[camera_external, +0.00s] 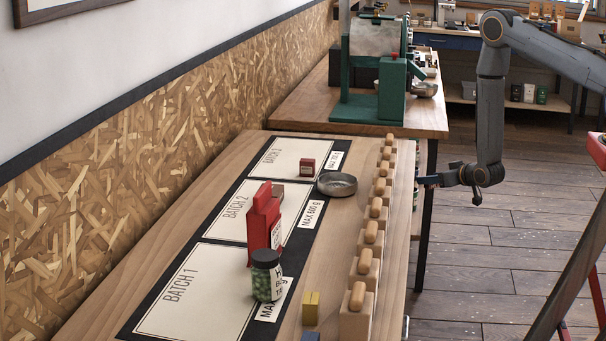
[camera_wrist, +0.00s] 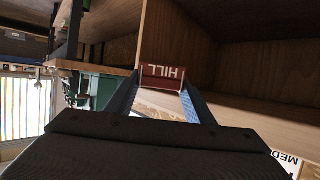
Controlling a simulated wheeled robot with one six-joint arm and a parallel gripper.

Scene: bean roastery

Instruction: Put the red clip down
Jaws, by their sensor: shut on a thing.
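My gripper (camera_external: 428,181) is beside the right edge of the near table, pointing left, in the external view. In the wrist view its two blue-grey fingers (camera_wrist: 162,85) are shut on a dark red piece lettered HILL (camera_wrist: 162,72), which I take to be the red clip. A pale surface shows between the fingers below it. The clip cannot be made out in the external view. Whether it touches any surface is unclear.
A wooden shelf (camera_wrist: 255,75) opens in front of the fingers. A green roaster (camera_external: 392,90) stands behind.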

